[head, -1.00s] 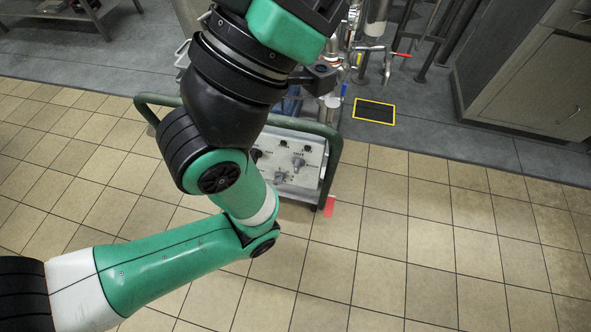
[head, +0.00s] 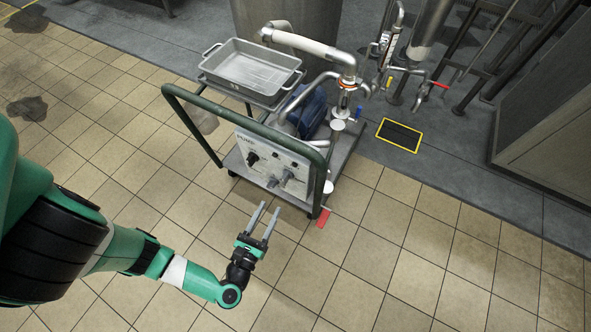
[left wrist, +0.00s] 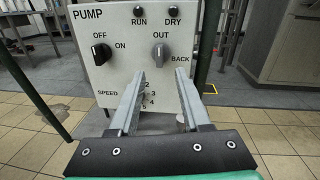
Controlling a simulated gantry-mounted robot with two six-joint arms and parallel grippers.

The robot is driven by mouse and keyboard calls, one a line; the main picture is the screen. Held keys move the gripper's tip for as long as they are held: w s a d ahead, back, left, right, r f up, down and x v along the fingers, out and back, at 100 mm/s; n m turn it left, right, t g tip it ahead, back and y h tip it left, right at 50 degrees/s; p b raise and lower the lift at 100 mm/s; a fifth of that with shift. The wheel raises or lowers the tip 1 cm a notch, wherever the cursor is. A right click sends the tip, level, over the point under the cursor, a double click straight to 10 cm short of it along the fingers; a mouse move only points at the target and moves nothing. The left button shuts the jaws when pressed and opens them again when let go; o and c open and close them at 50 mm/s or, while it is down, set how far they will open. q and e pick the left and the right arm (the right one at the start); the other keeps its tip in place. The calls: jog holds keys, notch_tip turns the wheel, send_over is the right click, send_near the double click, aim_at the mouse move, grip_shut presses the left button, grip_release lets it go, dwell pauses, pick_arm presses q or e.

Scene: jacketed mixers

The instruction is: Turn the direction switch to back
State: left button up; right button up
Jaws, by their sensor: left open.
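The pump's pale control panel (head: 265,160) faces my left gripper and fills the upper middle of the left wrist view (left wrist: 120,75). The direction switch (left wrist: 158,54) is a grey knob with OUT above it and BACK to its lower right. It looks about upright, towards OUT. It also shows in the head view (head: 287,175). My left gripper (head: 268,208) is open and empty in front of the panel, apart from the switch. In the left wrist view its fingers (left wrist: 160,82) point at the panel just below the switch. My right gripper is in neither view.
A black OFF/ON knob (left wrist: 100,54) is left of the switch. The speed knob (left wrist: 147,97) is partly hidden by my fingers. A green rail (head: 190,115) frames the cart. A grey tray (head: 251,68) sits on top. The tiled floor in front is clear.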

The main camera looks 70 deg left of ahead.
aim_at(283, 180)
pick_arm(q)
jog(key=w+a+b, duration=0.1)
jog(key=w+a, duration=0.1)
jog(key=w+a+m+t+h, duration=0.1)
jog(key=w+a, duration=0.2)
jog(key=w+a+m+b, duration=0.1)
jog(key=w+a, duration=0.1)
jog(key=shift+w+a+r+h+b, duration=0.2)
jog(key=shift+w+a+h+b, duration=0.1)
jog(key=shift+h, duration=0.1)
dwell(0.7)
grip_shut()
